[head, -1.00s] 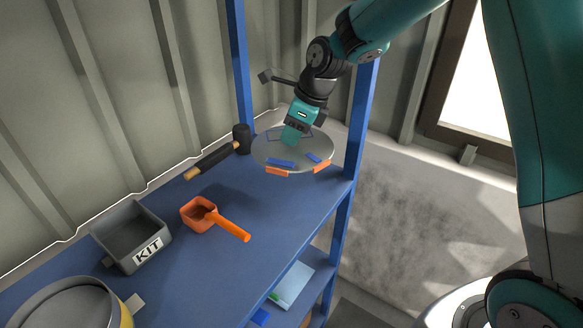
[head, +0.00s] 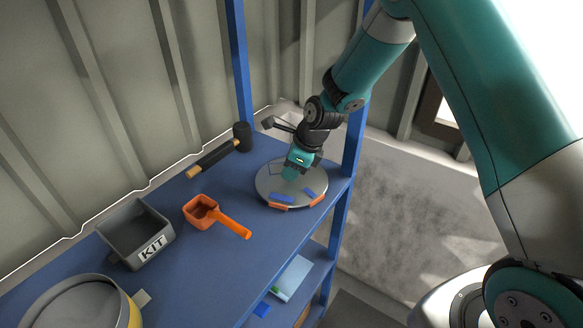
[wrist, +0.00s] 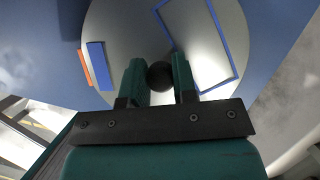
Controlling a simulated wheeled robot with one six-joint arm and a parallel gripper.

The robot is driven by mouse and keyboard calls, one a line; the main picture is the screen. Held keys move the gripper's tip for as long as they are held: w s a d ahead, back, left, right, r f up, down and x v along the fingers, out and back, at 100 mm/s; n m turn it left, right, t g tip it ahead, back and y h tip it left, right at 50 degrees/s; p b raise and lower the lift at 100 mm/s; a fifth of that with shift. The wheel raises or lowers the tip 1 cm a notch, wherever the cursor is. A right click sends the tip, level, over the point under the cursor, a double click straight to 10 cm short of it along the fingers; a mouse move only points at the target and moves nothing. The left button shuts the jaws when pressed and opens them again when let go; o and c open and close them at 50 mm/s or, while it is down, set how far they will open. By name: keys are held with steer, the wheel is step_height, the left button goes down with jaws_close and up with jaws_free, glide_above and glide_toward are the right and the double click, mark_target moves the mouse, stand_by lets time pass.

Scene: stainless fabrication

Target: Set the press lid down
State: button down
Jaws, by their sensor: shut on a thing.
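The press lid (head: 266,184) is a round, flat grey disc with blue and orange marks near its edge. It lies level at the far right end of the blue shelf, low over the top or on it; I cannot tell whether it touches. My gripper (head: 290,174) is above its middle, shut on its knob. In the wrist view, the dark round knob (wrist: 160,75) sits between the two green fingers of my gripper (wrist: 160,78), with the pale lid (wrist: 125,30) spread out beneath. The lid's underside is hidden.
The blue shelf top (head: 235,270) holds a black-headed mallet (head: 215,158), an orange scoop (head: 203,212), a grey KIT bin (head: 135,235) and a round grey container (head: 75,305). A blue post (head: 350,145) stands close right of the lid. Bare shelf lies between scoop and lid.

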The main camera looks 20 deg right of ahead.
steer(key=c, duration=0.9)
jaws_free()
steer(key=b+v, duration=0.3)
steer(key=v, duration=0.9)
steer(key=s+a+r+n, duration=0.2)
steer(key=s+n, duration=0.7)
steer(key=n, duration=0.1)
steer(key=s+a+r+n+g, duration=0.1)
steer(key=s+a+r+n, duration=0.2)
steer(key=s+n, duration=0.7)
steer(key=s+a+r+n+g, duration=0.1)
steer(key=s+a+r+n, duration=0.2)
steer(key=s+n, duration=0.6)
steer(key=shift+s+a+n, duration=0.2)
steer(key=shift+s+n, duration=0.1)
steer(key=shift+n, duration=0.9)
